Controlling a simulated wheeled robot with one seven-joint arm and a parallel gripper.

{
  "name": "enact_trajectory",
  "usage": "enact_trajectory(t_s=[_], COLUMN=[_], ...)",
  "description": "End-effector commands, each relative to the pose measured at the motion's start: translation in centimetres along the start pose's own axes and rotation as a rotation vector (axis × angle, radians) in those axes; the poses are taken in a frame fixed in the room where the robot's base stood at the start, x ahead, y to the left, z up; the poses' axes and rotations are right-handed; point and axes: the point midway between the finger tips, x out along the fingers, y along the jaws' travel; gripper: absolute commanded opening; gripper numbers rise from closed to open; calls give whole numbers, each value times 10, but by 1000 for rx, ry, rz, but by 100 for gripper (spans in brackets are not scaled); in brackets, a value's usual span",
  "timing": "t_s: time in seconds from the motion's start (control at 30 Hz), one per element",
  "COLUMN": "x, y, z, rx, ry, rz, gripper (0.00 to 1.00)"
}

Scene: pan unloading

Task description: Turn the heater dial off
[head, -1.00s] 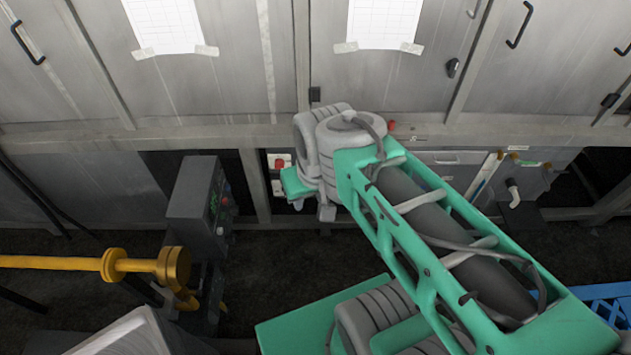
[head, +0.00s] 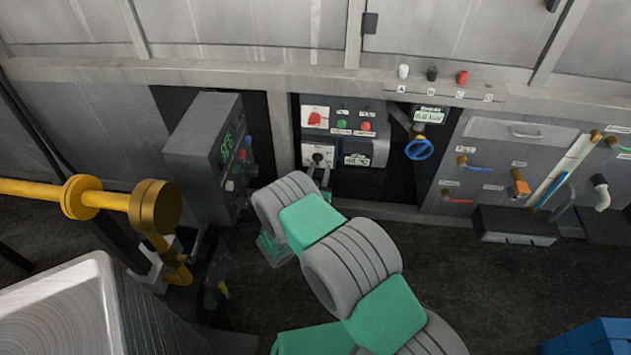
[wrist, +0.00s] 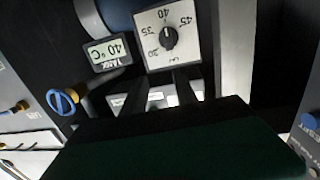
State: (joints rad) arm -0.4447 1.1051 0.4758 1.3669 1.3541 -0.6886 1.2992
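The heater dial is a black knob on a white square plate, seen in the wrist view (wrist: 169,38). Its plate carries marks such as 30, 35, 40 and 45 and appears upside down there. In the head view the dial (head: 318,157) is on the lower left of the control panel. A small tank display (wrist: 107,52) beside it reads 40 °C. My gripper (wrist: 162,80) shows two dark fingers apart with nothing between them. They point toward the dial plate and seem short of the knob. In the head view my wrist partly hides the gripper just below the dial.
A red switch (head: 315,117) and green and red buttons are above the dial. A blue valve wheel (head: 419,149) is to the right. A grey box with a green display (head: 205,150) and a yellow pipe (head: 100,196) stand left of my arm.

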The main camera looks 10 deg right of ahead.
Motion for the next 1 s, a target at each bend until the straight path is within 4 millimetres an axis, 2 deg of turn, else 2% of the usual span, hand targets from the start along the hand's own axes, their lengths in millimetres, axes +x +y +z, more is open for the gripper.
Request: enact_trajectory(t_s=[0.03, 0.13, 0.23, 0.5, 0.6, 0.87, 1.0], x=[-7, -12, -3, 48, 59, 62, 62], y=[-8, -16, -19, -23, -24, -25, -25], z=[26, 37, 35, 33, 33, 32, 31], rx=[-10, -16, -14, -14, -16, -18, -18], ry=[18, 39, 44, 43, 41, 40, 40], rz=[-44, -92, -99, -96, -96, -98, -97], gripper=[35, 35, 35, 35, 35, 35, 26])
